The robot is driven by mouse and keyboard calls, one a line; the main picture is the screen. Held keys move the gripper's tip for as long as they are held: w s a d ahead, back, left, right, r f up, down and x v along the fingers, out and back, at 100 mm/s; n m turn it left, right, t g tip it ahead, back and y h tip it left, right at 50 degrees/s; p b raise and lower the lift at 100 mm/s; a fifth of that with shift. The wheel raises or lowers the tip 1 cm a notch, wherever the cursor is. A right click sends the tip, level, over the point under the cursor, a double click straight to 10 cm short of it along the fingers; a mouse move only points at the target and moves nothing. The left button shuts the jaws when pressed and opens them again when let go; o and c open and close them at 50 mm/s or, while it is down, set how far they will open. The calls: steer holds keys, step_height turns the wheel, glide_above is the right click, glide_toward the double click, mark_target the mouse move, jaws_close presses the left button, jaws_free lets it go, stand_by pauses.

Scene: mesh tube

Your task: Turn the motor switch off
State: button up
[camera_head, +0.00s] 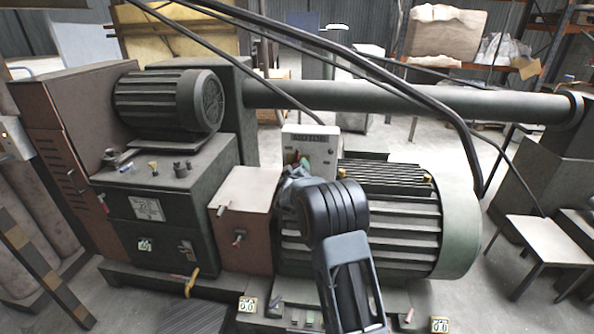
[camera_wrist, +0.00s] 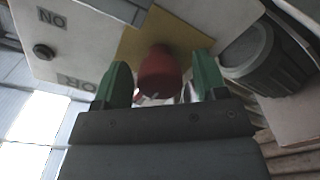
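The white motor switch box (camera_head: 322,138) stands on the machine behind the large ribbed motor, with a dark label along its top. The red switch knob (camera_wrist: 160,72) sits on a yellow plate (camera_wrist: 190,30). My gripper (camera_wrist: 160,82) is open, with one green finger on each side of the knob and a visible gap on both sides. In the head view my gripper (camera_head: 298,172) is at the box's lower front, partly hidden by my arm.
A grey round fitting (camera_wrist: 250,58) lies close to the right finger in the wrist view. The large motor (camera_head: 400,225) is below and right of the box. A brown box (camera_head: 245,210) is to the left. Black cables (camera_head: 400,85) pass overhead.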

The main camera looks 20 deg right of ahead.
steer(key=shift+s, duration=0.1)
steer(key=b+v, duration=0.2)
steer(key=v, duration=1.1)
steer(key=shift+s+a, duration=0.2)
steer(key=shift+s, duration=0.05)
